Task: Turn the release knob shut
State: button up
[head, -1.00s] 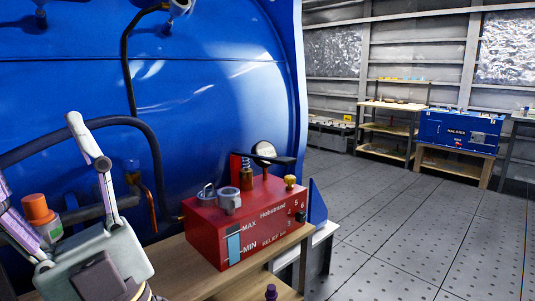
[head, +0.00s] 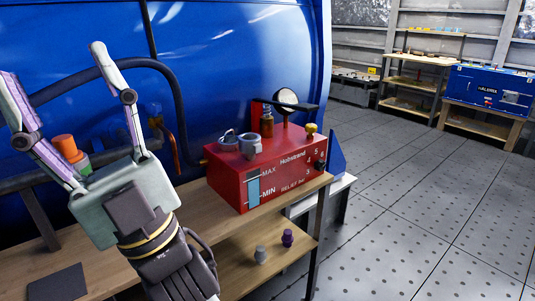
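A red pump box (head: 228,183) stands on a wooden bench, with "Hobstrand", MAX/MIN and relief lettering on its front. A small black knob (head: 320,165) sits at the right end of its front, near the numbers. A brass-yellow knob (head: 311,130) stands on its top right corner. I cannot tell for sure which of the two is the release knob, nor how far either is turned. My gripper (head: 52,64) is open and empty, its fingers spread wide, left of the red box and apart from both knobs.
A big blue tank (head: 220,60) with a dark hose (head: 172,85) rises behind the bench. An orange-capped fitting (head: 65,147) is behind my gripper. A black lever (head: 292,106) and metal caps top the box. A purple piece (head: 288,238) lies on the lower shelf. Floor at right is clear.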

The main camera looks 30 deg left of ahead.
aim_at(312, 128)
jog(key=i+l, duration=0.3)
jog(key=l, duration=0.2)
jog(key=i+l+u, duration=0.1)
jog(key=i+l, duration=0.25)
jog(key=l, duration=0.15)
